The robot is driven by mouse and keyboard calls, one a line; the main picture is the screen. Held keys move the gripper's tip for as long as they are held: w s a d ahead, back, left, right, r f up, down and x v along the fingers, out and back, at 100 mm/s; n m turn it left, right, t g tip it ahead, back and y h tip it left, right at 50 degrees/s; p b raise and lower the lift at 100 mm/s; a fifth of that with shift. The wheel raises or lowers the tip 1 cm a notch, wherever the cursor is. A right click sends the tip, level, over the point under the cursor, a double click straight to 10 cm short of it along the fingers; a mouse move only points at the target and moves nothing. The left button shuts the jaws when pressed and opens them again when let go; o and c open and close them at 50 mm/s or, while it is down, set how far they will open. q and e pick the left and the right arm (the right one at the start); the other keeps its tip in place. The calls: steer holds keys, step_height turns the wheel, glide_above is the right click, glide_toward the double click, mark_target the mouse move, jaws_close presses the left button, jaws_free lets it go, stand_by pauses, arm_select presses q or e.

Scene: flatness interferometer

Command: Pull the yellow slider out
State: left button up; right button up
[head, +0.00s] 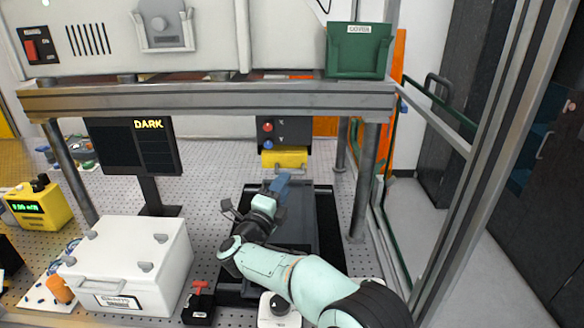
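The yellow slider (285,158) sits under a dark box (284,130) with a red knob and a blue knob, below the raised grey beam. A small grey handle shows on the slider's front. My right arm reaches in from the lower right. My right gripper (268,196) is over the dark tray, in front of and below the slider, with a visible gap to it. Its fingers are small and seen from behind, so I cannot tell how far apart they are. My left gripper is not in view.
A dark tray (327,230) lies on the perforated table below my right arm. A white lidded box (130,262) stands at left, near a DARK display (133,147) and a yellow meter (38,206). Grey posts (366,180) flank the space. A green bin (357,52) is above.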

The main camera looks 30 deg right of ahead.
mark_target(292, 173)
steer(key=p+x, duration=0.1)
steer(key=x, duration=0.5)
steer(key=shift+w+d+p, duration=0.1)
steer(key=shift+p, duration=0.3)
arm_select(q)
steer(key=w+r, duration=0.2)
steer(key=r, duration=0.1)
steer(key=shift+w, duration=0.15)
